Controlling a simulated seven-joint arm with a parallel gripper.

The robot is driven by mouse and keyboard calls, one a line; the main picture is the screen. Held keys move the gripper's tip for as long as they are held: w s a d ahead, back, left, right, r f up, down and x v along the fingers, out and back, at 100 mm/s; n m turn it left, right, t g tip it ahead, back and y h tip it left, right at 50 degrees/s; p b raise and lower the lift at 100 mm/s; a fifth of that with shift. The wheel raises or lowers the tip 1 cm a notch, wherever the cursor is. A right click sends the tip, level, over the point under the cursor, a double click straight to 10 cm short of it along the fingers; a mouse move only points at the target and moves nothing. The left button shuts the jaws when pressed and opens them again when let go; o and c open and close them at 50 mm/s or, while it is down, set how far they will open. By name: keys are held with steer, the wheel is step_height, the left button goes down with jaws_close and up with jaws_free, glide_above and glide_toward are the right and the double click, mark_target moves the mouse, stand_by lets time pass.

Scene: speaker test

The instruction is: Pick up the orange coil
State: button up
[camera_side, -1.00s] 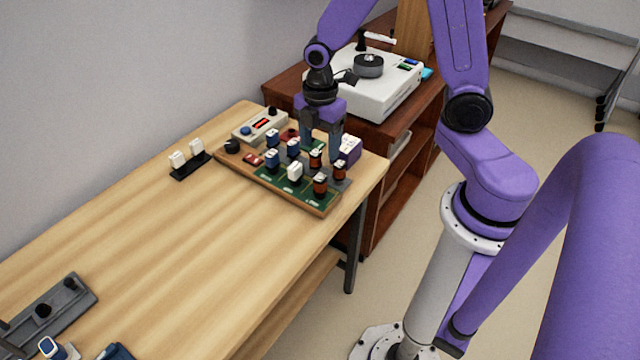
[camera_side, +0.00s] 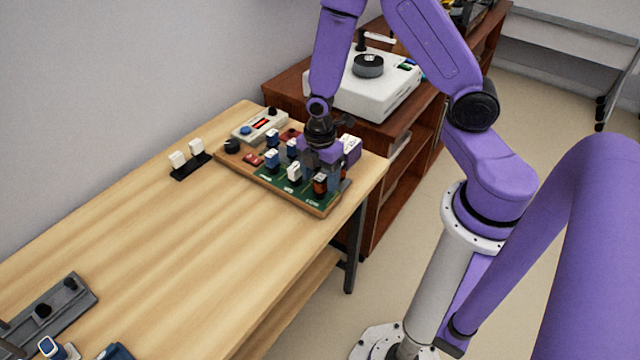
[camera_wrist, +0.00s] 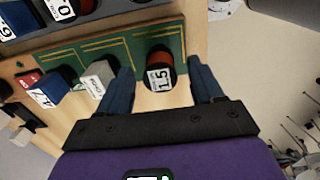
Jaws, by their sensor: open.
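An orange coil (camera_wrist: 158,57) with a dark end and a white label reading 1.5 stands on the green board, between the two fingers in the wrist view. My gripper (camera_wrist: 160,66) is open, with one blue finger on each side of the coil and a visible gap on both sides. In the side view an orange coil (camera_side: 320,184) shows at the board's near right corner, and my gripper (camera_side: 321,176) is low over that end. The other orange coils there are mostly hidden behind my gripper.
The wooden-edged board (camera_side: 290,198) also holds a white block (camera_side: 294,172), blue blocks (camera_side: 271,158) and red parts close by. The table's left and front area (camera_side: 180,240) is mostly clear.

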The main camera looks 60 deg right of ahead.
steer(key=shift+f, duration=1.25)
steer(key=c, duration=1.1)
steer(key=shift+r, duration=0.1)
